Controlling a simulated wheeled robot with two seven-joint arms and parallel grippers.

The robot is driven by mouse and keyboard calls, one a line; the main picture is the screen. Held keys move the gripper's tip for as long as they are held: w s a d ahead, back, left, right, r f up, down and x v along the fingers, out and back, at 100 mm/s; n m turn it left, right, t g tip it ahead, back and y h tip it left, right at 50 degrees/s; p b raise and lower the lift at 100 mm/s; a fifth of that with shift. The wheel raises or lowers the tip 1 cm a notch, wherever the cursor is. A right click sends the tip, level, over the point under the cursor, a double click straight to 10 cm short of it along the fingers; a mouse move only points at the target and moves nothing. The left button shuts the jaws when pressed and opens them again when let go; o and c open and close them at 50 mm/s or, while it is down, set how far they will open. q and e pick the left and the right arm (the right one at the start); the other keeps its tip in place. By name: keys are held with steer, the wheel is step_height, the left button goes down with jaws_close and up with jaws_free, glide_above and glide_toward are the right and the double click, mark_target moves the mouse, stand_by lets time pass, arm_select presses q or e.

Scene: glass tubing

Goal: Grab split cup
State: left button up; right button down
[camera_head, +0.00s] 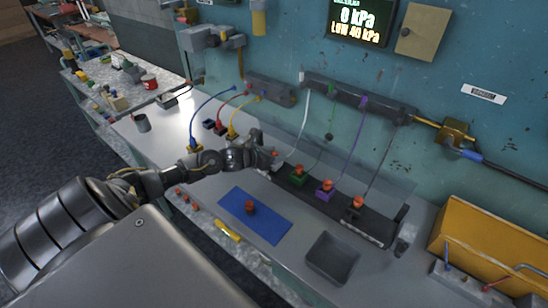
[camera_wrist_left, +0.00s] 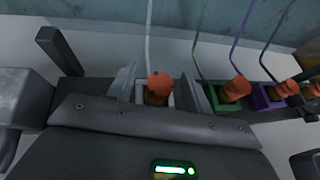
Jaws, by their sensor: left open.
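Several orange cups sit in a row on a dark rail in coloured holders: white, green, purple and dark. The orange cup in the white holder (camera_wrist_left: 159,86) is at the left end of the row, under a white line; in the head view my gripper partly covers it. My left gripper (camera_head: 264,158) is open, with its fingers on either side of this cup in the wrist view (camera_wrist_left: 160,92). The cup in the green holder (camera_wrist_left: 236,89) is just right of the fingers. I cannot tell which cup is split. My right gripper is not in view.
A blue mat (camera_head: 262,228) with another orange cup (camera_head: 250,207) lies in front of the rail. A dark open tray (camera_head: 332,258) is to its right. A yellow bin (camera_head: 490,245) stands at the right. A wall display (camera_head: 360,22) reads "0 kPa" and "Low 40 kPa".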

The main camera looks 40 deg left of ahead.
arm_select(q)
steer(key=c, duration=1)
steer(key=shift+c, duration=0.2)
steer(key=shift+r, duration=0.5)
steer(key=s+a+r+p, duration=0.2)
steer(key=s+r, duration=1)
steer(key=s, duration=0.1)
steer(key=shift+s+a, duration=0.15)
steer(key=shift+s, duration=0.25)
